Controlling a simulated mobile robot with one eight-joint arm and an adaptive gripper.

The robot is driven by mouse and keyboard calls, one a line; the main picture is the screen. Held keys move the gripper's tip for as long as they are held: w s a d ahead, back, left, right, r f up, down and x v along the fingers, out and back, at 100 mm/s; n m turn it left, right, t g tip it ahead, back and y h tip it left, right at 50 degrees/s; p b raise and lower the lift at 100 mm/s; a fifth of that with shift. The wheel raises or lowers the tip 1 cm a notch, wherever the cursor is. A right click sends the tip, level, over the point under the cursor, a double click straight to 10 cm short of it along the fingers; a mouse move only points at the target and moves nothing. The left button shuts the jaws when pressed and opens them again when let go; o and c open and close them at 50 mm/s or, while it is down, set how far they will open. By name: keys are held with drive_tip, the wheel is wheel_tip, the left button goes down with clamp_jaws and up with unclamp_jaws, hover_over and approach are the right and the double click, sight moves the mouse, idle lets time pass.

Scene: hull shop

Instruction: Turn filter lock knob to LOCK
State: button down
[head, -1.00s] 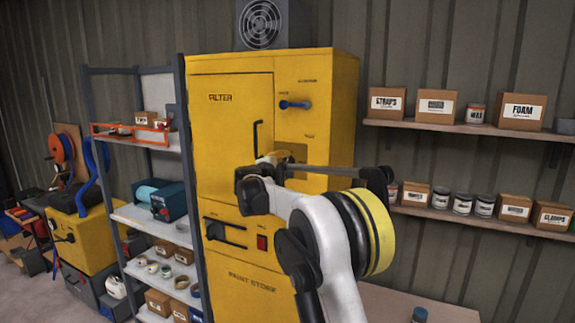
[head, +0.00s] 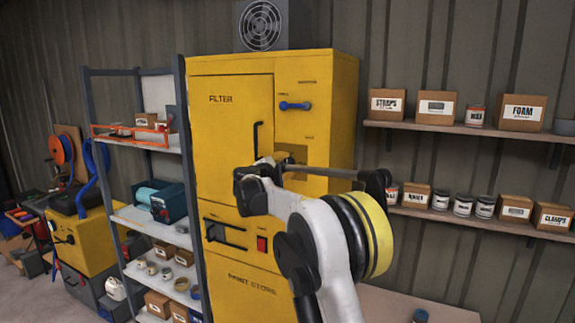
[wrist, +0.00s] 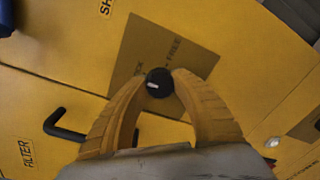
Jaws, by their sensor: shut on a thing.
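The filter lock knob (wrist: 159,84) is a small black round knob with a short white mark, seen in the wrist view. It sits on a brownish square plate (wrist: 190,62) lettered FREE, with another word ending in CK partly visible beside the knob. The white mark lies on the knob's left side, nearly level in the picture. My gripper (wrist: 160,84) is shut on the knob, one yellow finger on each side. In the head view my gripper (head: 281,158) reaches the yellow filter cabinet (head: 230,130) beside the plate, and the knob is hidden there.
A black bar handle (head: 256,140) is on the cabinet door, and a blue lever (head: 295,106) is above the plate. A red switch (head: 262,244) is lower down. Shelving (head: 150,215) stands left; wall shelves (head: 470,128) with boxes and cans are at right.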

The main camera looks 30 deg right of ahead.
drive_tip(key=c, duration=1)
unclamp_jaws()
drive_tip(key=v, duration=1.2)
drive_tip(key=shift+r, duration=0.1)
drive_tip(key=s+f+m+g+y+b, duration=0.2)
drive_tip(key=s+f+m+y+b, duration=0.25)
drive_tip(key=s+f+b, duration=0.55)
drive_tip(key=s+a+f+m+y+b, duration=0.3)
drive_tip(key=s+a+f+b, duration=0.1)
drive_tip(key=s+f, duration=0.7)
drive_tip(key=s+a+f+m+g+y+b, duration=0.1)
drive_tip(key=s+a+f+m+y+b, duration=0.2)
drive_tip(key=s+f, duration=0.8)
drive_tip(key=s+a+f+m+y+b, duration=0.3)
drive_tip(key=s+a+f+b, duration=0.3)
drive_tip(key=s+f, duration=0.5)
drive_tip(key=a+f+m, duration=0.1)
drive_tip(key=a, duration=0.1)
drive_tip(key=shift+s+a+g, duration=0.2)
drive_tip(key=shift+a+g, duration=0.1)
drive_tip(key=shift+a, duration=0.05)
